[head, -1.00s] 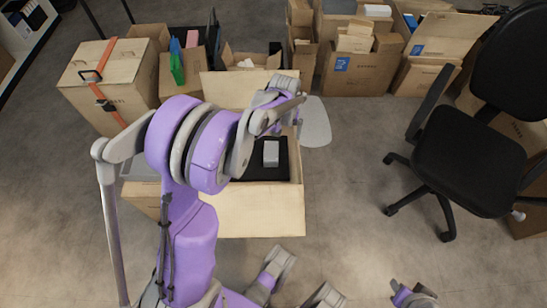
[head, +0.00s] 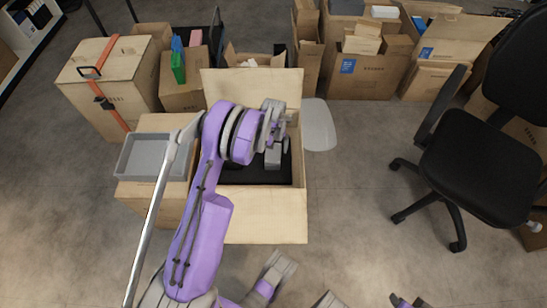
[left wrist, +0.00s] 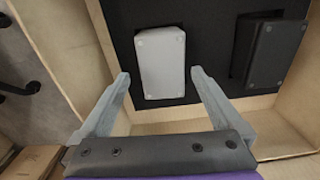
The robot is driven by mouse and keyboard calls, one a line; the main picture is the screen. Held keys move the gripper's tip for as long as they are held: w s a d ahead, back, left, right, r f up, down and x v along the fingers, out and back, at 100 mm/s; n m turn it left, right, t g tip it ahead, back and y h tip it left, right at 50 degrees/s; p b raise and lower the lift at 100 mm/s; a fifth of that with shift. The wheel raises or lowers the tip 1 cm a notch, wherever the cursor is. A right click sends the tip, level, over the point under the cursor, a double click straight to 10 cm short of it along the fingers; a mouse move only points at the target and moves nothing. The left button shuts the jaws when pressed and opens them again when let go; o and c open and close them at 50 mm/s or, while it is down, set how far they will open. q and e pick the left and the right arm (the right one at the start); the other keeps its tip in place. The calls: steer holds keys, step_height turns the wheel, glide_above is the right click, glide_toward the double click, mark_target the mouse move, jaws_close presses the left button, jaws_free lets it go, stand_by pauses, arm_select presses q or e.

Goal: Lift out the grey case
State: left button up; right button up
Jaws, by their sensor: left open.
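The grey case (left wrist: 161,62) lies in a black foam insert (left wrist: 205,20) inside an open carton (head: 258,218). In the head view the case (head: 273,160) shows only partly, below my gripper. My left gripper (head: 277,143) is above the carton, pointing down into it. In the left wrist view the gripper (left wrist: 160,75) is open, with one finger on each side of the case's near end. Gaps show between the fingers and the case. I cannot tell how far the fingertips are above the foam.
A black block (left wrist: 269,52) lies in the foam to the case's right. Carton walls surround the insert. A grey tray (head: 152,157) sits on a box left of the carton. A pale rounded panel (head: 319,125) is at its right. A black chair (head: 478,165) stands further right.

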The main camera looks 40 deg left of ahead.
mark_target(273, 152)
arm_select(q)
steer(key=f, duration=0.1)
steer(key=f+b, duration=0.1)
steer(key=f, duration=0.2)
steer(key=shift+a+f, duration=0.25)
steer(key=c, duration=1.3)
step_height(273, 152, up, 10)
steer(key=shift+r+p, duration=0.1)
steer(key=shift+p, duration=1.05)
